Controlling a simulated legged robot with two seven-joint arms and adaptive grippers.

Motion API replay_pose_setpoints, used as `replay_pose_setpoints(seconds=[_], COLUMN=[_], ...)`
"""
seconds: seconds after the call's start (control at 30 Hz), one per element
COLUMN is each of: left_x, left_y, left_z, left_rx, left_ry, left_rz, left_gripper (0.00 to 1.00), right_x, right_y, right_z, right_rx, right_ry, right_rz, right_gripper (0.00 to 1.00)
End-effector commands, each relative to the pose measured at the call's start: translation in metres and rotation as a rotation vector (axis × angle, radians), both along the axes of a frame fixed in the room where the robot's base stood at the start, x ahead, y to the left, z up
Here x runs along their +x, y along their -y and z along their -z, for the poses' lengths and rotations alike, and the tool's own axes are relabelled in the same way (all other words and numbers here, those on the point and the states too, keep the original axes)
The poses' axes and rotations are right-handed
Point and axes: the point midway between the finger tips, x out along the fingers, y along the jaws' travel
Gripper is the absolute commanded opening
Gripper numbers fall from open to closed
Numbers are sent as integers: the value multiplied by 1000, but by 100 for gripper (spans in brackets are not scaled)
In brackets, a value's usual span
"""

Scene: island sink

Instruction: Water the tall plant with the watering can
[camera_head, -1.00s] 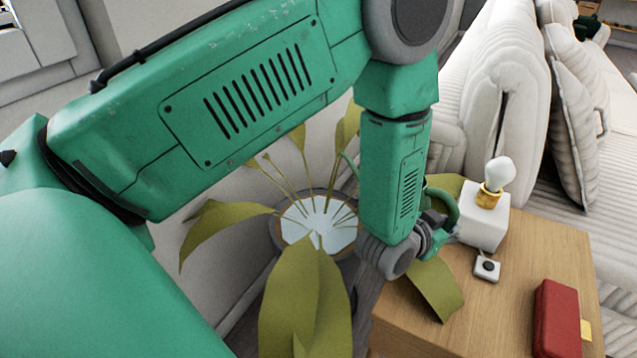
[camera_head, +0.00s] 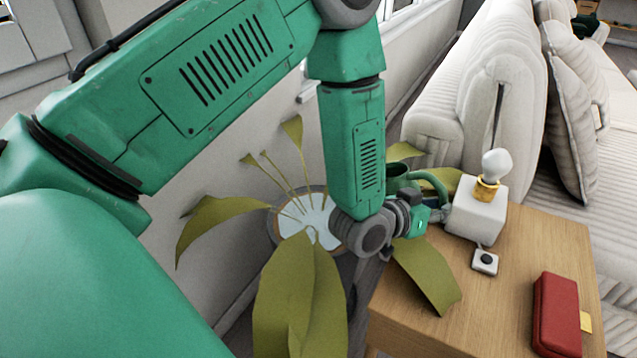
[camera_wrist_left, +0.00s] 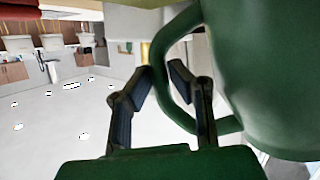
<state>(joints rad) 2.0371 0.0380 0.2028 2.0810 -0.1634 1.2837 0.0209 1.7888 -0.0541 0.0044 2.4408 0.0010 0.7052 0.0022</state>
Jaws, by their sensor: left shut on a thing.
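The tall plant (camera_head: 300,295) has broad olive leaves and stands in a round pot with a pale surface (camera_head: 297,222) on the floor beside the side table. My left gripper (camera_head: 432,212) is beside the plant, over the table's back corner. The green watering can (camera_head: 398,176) shows partly behind my arm. In the left wrist view, the fingers of my left gripper (camera_wrist_left: 160,82) are shut on the can's curved handle (camera_wrist_left: 163,48), and the can's body (camera_wrist_left: 275,75) fills the right side. The can's spout is not clearly visible. My right gripper is not in view.
A white lamp with a bulb (camera_head: 478,208), a small white switch box (camera_head: 485,262) and a red case (camera_head: 556,315) are on the wooden side table (camera_head: 510,285). A cream sofa (camera_head: 490,95) stands behind it. A pale wall (camera_head: 235,150) runs behind the plant.

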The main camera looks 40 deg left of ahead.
Motion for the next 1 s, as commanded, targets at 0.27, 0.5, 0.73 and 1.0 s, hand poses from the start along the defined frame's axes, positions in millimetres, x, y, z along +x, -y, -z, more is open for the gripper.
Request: replay_pose_setpoints(seconds=[0.27,0.5,0.73,1.0], left_x=[-1,-1,-2,-2], left_y=[-9,-9,-13,-14], left_z=[-3,-6,-5,-5], left_rx=[-59,-83,-99,-99], left_ry=[9,12,13,13], left_rz=[-1,-1,1,0], left_gripper=[0,0,0,0], right_x=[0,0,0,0], right_y=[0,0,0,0], right_z=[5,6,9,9], right_rx=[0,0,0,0], right_ry=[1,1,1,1], right_rz=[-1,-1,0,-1], right_gripper=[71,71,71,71])
